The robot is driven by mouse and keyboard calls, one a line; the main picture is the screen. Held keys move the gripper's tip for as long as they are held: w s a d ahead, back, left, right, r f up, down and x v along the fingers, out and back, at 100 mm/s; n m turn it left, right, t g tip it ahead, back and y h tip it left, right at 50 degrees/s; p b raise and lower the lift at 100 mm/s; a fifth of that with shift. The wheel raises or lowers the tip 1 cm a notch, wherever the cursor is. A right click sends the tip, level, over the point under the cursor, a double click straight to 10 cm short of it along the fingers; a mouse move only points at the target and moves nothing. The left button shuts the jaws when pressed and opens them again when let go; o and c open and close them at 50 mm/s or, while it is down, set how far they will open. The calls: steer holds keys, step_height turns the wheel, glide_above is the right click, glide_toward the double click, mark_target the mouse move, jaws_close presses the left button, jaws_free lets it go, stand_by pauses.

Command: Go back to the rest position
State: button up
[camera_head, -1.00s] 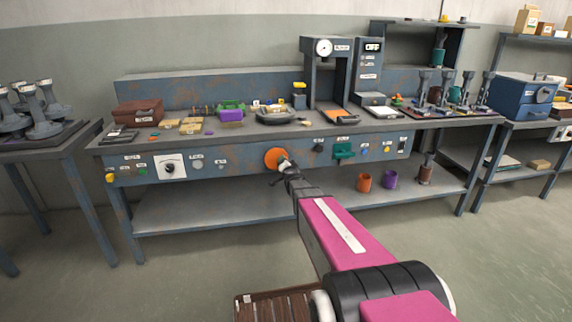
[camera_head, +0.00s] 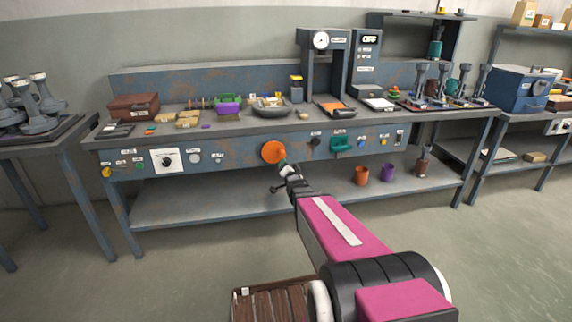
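My gripper (camera_head: 283,176) is at the end of my pink arm, in front of the workbench (camera_head: 235,151). It is just below and to the right of the round orange knob (camera_head: 272,152) on the bench's front panel. A small gap seems to show between gripper and knob. The fingers are small and dark here, and I cannot tell whether they are open or shut. I see nothing clearly held in them.
The bench top holds a press (camera_head: 311,75), a brown box (camera_head: 134,106) and small parts. Orange (camera_head: 361,176) and purple (camera_head: 387,173) cups stand on the lower shelf. A side table (camera_head: 60,150) is at left, a blue box (camera_head: 520,93) at right.

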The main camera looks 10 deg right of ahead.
steer(key=shift+s, duration=0.1)
steer(key=s+a+f+n+g, duration=0.2)
steer(key=s+f+n+g, duration=0.3)
steer(key=s+f+g, duration=0.45)
steer(key=s+a+n+g, duration=0.2)
steer(key=s+g, duration=0.6)
steer(key=s, duration=0.8)
steer(key=shift+s+r+n, duration=0.2)
steer(key=shift+n, duration=0.9)
steer(key=shift+g, duration=0.25)
